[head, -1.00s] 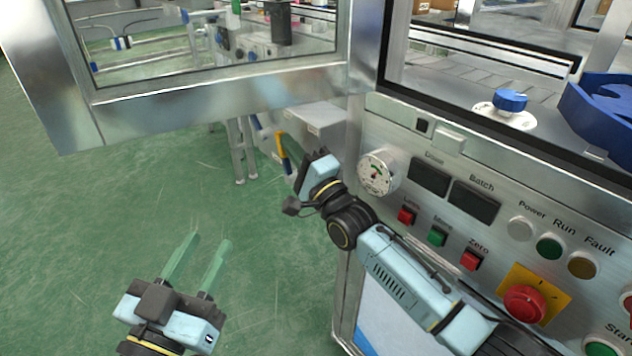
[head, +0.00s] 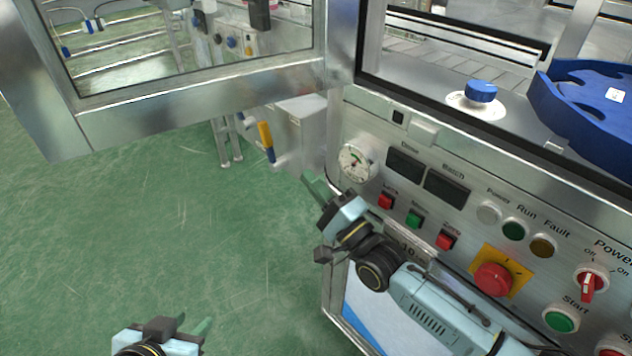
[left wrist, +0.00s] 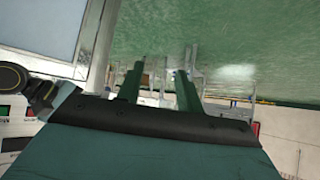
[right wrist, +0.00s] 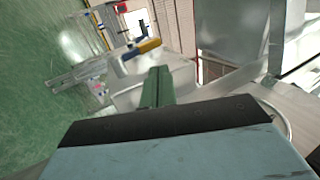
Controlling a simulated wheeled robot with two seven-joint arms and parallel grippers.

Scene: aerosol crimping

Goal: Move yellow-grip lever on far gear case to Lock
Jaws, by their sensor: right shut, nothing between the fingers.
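The lever with the yellow grip (head: 265,135) is on the side of the grey gear case (head: 307,112), left of the control panel. In the head view its yellow part is uppermost, with a blue part below. The grip also shows in the right wrist view (right wrist: 142,48), beyond the fingertips. Any Lock marking is too small to read. My right gripper (head: 312,187) is shut and empty, apart from the lever, below and right of it in the head view. My left gripper (head: 197,330) is low, far from the lever; its fingers (left wrist: 160,85) are apart and empty.
The control panel with a gauge (head: 357,162), buttons and a red emergency stop (head: 492,279) stands right, beside my right arm. A framed glass door (head: 200,98) hangs above and left of the gear case. Green floor (head: 120,230) is clear at left.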

